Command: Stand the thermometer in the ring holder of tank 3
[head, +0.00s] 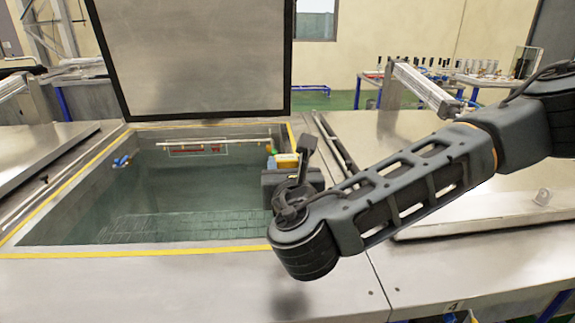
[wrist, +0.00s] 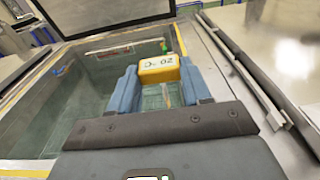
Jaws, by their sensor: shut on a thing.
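A thermometer with a yellow, marked head (wrist: 158,68) is between the blue fingers of my gripper (wrist: 160,78). A thin pale stem (wrist: 166,97) shows below the head, over the water. In the head view the yellow head (head: 287,160) shows just beyond my gripper (head: 289,178), at the right side of the open tank (head: 200,245). The tank's number does not show. A small green piece (wrist: 163,46) sits just beyond the yellow head; I cannot tell whether it is part of a ring holder. No ring can be made out clearly.
The tank's lid (head: 195,60) stands raised at the back. A pale bar (head: 215,143) runs along the back wall, and a blue fitting (head: 121,161) is on the left wall. A closed lid (head: 490,205) lies right, near a "4" label (head: 453,307).

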